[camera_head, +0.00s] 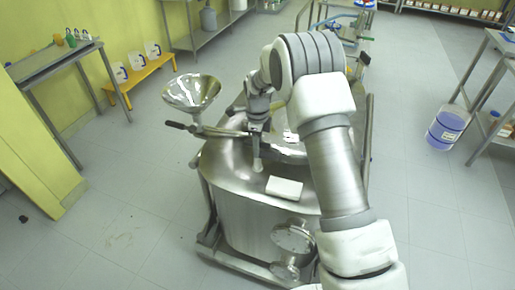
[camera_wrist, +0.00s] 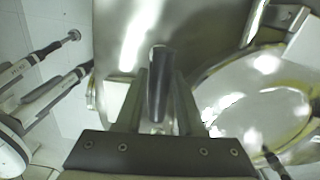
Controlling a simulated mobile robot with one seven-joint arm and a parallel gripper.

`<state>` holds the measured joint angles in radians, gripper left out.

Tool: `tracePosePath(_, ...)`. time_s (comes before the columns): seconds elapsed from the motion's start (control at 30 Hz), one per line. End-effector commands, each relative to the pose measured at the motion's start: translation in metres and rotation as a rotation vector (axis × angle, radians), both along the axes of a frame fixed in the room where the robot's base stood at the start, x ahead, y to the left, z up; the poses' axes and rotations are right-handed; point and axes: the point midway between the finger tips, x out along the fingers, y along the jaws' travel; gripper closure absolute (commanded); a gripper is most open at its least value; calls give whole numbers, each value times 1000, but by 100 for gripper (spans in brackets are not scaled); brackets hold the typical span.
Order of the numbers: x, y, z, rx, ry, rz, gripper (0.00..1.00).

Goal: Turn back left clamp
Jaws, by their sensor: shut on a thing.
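The steel reactor vessel (camera_head: 245,205) stands in the middle of the head view. My gripper (camera_head: 258,125) is above its lid, left of centre. In the wrist view my gripper (camera_wrist: 158,98) has its two fingers closed on a dark, rounded clamp handle (camera_wrist: 158,75), which points away from the wrist between them. The rest of the clamp is hidden by the fingers and the gripper body. In the head view my arm covers the right part of the lid, so I cannot tell the clamp's exact angle.
A steel funnel (camera_head: 192,92) rises at the vessel's left, with a black-ended handle (camera_head: 178,125) below it. A white block (camera_head: 285,187) lies on the vessel top in front. A yellow bench (camera_head: 140,78) and steel table (camera_head: 50,62) stand left.

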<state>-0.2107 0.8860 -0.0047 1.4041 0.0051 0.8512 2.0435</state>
Motion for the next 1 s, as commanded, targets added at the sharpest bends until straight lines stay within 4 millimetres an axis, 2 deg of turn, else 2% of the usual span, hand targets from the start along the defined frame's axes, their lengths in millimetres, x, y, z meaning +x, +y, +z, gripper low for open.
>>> tracePosePath(1.0,1,0,1,-2,-5,951,100)
